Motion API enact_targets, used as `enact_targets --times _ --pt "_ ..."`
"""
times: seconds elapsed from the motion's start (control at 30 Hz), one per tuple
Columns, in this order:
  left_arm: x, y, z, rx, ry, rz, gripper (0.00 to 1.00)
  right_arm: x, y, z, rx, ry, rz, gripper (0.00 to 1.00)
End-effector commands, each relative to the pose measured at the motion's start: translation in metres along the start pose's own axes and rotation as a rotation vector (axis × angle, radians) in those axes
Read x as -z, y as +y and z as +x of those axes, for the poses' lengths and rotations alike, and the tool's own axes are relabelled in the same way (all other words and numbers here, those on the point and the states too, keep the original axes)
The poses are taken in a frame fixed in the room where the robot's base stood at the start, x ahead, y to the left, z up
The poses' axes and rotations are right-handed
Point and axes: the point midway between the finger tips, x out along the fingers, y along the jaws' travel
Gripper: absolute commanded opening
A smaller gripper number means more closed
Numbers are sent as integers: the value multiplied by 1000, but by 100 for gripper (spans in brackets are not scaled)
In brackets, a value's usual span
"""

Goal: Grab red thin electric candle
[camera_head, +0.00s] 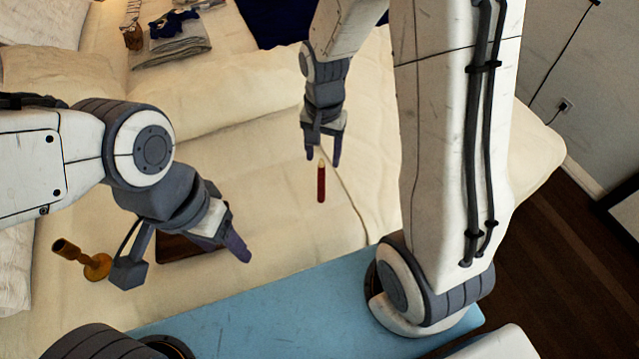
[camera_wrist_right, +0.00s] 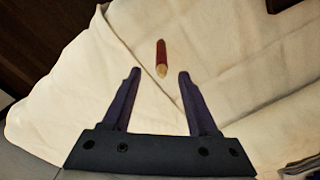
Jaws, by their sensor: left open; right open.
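The red thin electric candle (camera_head: 321,185) has a pale tip and lies on the cream bed cover in the middle of the head view. It also shows in the right wrist view (camera_wrist_right: 161,57), beyond the fingertips and roughly in line with the gap between them. My right gripper (camera_head: 322,158) is open and empty at the candle's pale-tip end, with its fingers pointing toward the candle. It shows open in the right wrist view too (camera_wrist_right: 159,75). My left gripper (camera_head: 190,262) is open at the left, apart from the candle.
A brass candle holder (camera_head: 97,265) lies tipped beside my left gripper. A dark brown flat object (camera_head: 180,248) is partly hidden behind that gripper. Folded grey cloth (camera_head: 172,45) lies at the far left. The bed around the candle is clear.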

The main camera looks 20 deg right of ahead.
Motion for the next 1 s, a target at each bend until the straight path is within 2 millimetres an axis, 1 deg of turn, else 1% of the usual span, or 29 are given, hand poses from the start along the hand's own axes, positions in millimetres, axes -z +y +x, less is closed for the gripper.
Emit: enact_targets --times 0.03,0.1,0.37,0.6,0.73,0.93,0.97,1.0 --pt "0 0 2 0 0 0 60 -2 1 10 -4 -4 -2 59" --pt "0 0 3 0 0 0 60 -2 0 20 -4 -4 -4 59" --pt "0 0 5 0 0 0 60 -3 -1 42 -3 -3 -8 59" --pt "0 -1 9 0 0 0 60 -5 -2 77 -2 -3 -9 59" --pt "0 -1 9 0 0 0 60 -4 -2 85 0 -1 -9 59" --pt "0 -1 9 0 0 0 60 -4 -3 85 0 0 -9 59" --pt "0 -1 9 0 0 0 60 -4 -3 85 0 0 -9 52" --pt "0 -1 9 0 0 0 60 -4 -3 85 0 0 -9 36"
